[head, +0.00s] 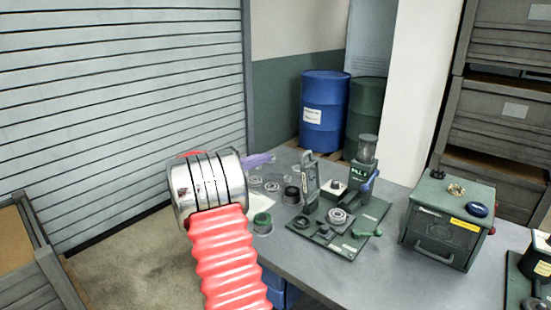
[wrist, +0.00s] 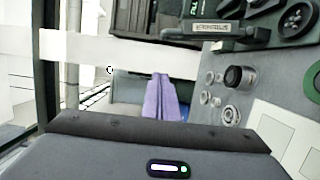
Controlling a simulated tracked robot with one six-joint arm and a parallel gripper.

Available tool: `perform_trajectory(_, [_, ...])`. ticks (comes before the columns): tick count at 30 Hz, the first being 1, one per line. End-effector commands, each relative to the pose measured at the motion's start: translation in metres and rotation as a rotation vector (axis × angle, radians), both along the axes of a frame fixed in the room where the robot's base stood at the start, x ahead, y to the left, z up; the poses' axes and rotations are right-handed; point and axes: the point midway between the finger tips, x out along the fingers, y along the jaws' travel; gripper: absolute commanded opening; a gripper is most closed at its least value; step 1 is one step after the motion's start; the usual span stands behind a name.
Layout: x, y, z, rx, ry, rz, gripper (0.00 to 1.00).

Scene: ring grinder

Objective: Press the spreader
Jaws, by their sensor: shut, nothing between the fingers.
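A green bench station (head: 373,215) sits on the grey worktable. It carries an upright grey slotted lever (head: 310,182), a green column with a clear top and a blue handle (head: 368,187), a ringed round part (head: 338,216) and a green knob handle (head: 367,233). I cannot tell which part is the spreader. My gripper (head: 262,159) has purple fingers, left of the station and apart from it, partly hidden by my silver wrist. In the wrist view its fingers (wrist: 160,97) are together and empty, with part of the station (wrist: 225,30) beyond at upper right.
Loose rings (head: 272,186) and a green-rimmed cup (head: 262,222) lie left of the station. A green box (head: 440,232) with rings on top stands right of it. Blue (head: 325,112) and green (head: 366,115) drums stand behind the table. The table front is clear.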

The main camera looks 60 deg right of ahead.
Motion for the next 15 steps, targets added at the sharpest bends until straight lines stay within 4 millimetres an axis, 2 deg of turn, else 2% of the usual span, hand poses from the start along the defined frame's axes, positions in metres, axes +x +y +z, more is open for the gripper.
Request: perform_trajectory(15, [-0.028,-0.063,-0.001,0.001,0.001,-0.002,0.0])
